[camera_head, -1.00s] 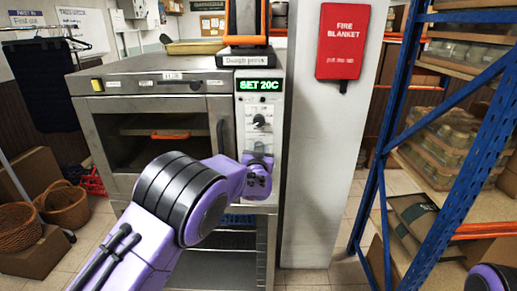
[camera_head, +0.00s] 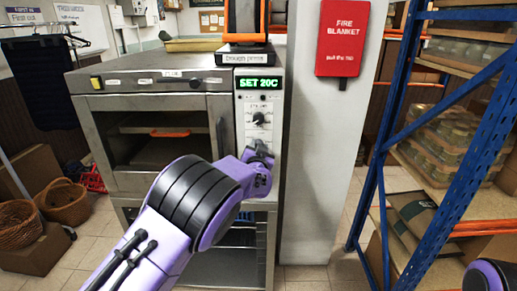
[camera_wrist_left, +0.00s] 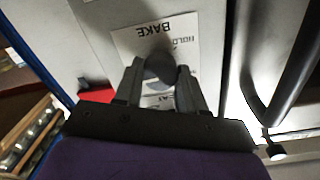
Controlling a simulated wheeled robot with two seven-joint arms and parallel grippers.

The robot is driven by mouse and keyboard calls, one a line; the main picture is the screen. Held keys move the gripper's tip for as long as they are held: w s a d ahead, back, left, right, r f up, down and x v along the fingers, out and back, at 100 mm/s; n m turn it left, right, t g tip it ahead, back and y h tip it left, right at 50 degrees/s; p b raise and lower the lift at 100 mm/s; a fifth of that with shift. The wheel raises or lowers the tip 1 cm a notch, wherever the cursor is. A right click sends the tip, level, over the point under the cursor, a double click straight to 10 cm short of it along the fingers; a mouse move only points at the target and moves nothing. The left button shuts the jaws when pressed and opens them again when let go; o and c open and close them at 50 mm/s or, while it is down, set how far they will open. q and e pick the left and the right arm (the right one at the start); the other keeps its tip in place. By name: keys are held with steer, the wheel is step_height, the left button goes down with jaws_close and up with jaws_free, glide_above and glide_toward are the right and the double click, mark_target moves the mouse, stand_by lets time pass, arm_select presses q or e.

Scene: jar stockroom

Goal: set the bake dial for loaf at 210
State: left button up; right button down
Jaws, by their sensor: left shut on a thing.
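The oven (camera_head: 150,90) stands left of a white pillar, with a control panel on its right side. Its green display (camera_head: 258,83) reads "SET 20C". A dark dial (camera_head: 259,117) with a pale pointer sits on the upper panel. My left gripper (camera_head: 259,150) is at the lower panel, below that dial, and hides what is there. In the left wrist view, the fingers of my left gripper (camera_wrist_left: 160,72) are shut on a dark round knob (camera_wrist_left: 159,66), in front of an upside-down label reading "BAKE" and "HOLD". The knob's setting cannot be read.
A red fire blanket case (camera_head: 343,38) hangs on the pillar (camera_head: 315,180). A blue rack (camera_head: 385,150) with jars stands at the right. Wicker baskets (camera_head: 63,202) and boxes are at the left. The oven door handle (camera_wrist_left: 300,75) is close to the left gripper.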

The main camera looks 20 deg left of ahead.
arm_select(q)
steer(key=o, duration=1.1)
steer(key=shift+f, duration=0.1)
steer(key=shift+c, duration=0.2)
